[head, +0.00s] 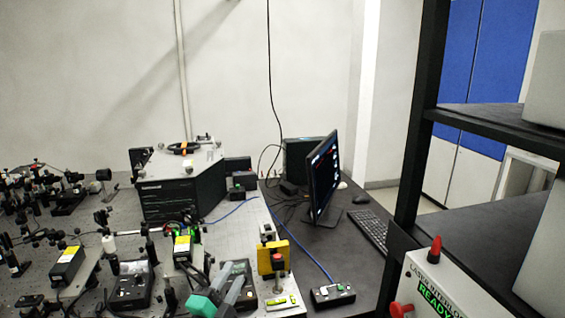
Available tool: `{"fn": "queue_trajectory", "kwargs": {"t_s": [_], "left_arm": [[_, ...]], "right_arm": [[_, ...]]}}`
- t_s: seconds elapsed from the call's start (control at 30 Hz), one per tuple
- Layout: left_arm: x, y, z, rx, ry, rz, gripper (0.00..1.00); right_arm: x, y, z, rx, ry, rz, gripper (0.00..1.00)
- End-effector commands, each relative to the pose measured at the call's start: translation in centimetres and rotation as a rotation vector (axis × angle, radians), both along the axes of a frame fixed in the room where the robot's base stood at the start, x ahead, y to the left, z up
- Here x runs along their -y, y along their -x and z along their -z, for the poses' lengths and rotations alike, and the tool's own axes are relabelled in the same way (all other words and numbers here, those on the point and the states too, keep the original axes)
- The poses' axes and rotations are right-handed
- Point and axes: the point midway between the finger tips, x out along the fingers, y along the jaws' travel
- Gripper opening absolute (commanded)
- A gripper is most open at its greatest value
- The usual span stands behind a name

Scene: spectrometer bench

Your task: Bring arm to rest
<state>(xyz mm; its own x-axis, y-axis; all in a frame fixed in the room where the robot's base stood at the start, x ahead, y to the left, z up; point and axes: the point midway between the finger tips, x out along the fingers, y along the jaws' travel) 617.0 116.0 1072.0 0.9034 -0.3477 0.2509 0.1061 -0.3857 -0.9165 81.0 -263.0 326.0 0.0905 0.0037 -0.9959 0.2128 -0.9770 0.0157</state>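My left gripper (229,284) shows at the bottom edge of the head view, with two grey fingers and teal parts behind them. The fingers stand apart with a dark gap between them, and I see nothing held there. Most of the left arm is out of the picture. My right gripper is not in view.
A large black instrument (168,196) stands farther back. Several small optics crowd the bench on the left. A control box (333,295) with a blue cable, a monitor (323,178) and a keyboard (366,231) are to the right. A black rack post (419,125) and a panel reading READY (437,292) stand at right.

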Motion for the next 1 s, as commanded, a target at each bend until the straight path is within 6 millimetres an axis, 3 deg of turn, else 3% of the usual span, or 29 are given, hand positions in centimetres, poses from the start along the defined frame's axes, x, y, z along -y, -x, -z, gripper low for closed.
{"fn": "queue_trajectory", "kwargs": {"t_s": [0.17, 0.27, 0.4, 0.5, 0.7, 1.0], "left_arm": [[-4.7, 3.9, 6.9, -0.359, 0.264, -0.194, 0.37], [-6.8, 7.3, 11.0, -0.565, 0.391, -0.301, 0.37], [-9.2, 13.4, 16.5, -0.856, 0.546, -0.451, 0.37], [-10.2, 18.0, 19.3, -1.037, 0.628, -0.546, 0.37], [-11.1, 25.5, 22.4, -1.299, 0.722, -0.682, 0.37], [-11.4, 34.5, 23.9, -1.583, 0.795, -0.83, 0.37]], "right_arm": [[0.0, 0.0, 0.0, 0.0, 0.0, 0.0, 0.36], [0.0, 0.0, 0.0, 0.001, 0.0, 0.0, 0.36], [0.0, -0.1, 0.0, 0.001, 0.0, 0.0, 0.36], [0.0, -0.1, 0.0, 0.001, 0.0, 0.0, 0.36], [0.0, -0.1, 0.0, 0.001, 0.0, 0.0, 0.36], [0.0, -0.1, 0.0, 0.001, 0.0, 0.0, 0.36]]}}
